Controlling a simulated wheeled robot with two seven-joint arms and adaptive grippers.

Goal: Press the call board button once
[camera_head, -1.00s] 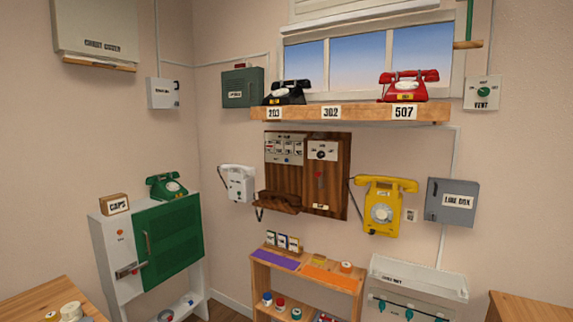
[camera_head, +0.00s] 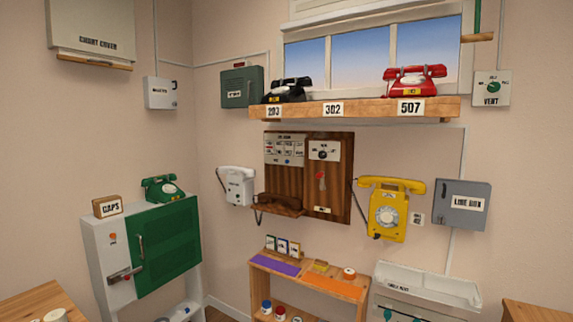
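A wooden call board (camera_head: 333,190) hangs on the back wall below the shelf. Its left part carries a white panel (camera_head: 284,150) with several small labelled fields and a round element near its lower right. Which part is the button is too small to tell. Neither of my grippers is in view.
A shelf (camera_head: 350,109) above holds a black phone (camera_head: 287,90) and a red phone (camera_head: 414,80). A white wall phone (camera_head: 237,186) and a yellow one (camera_head: 389,208) flank the board. A low wooden unit (camera_head: 307,282) and a white bin (camera_head: 428,286) stand below.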

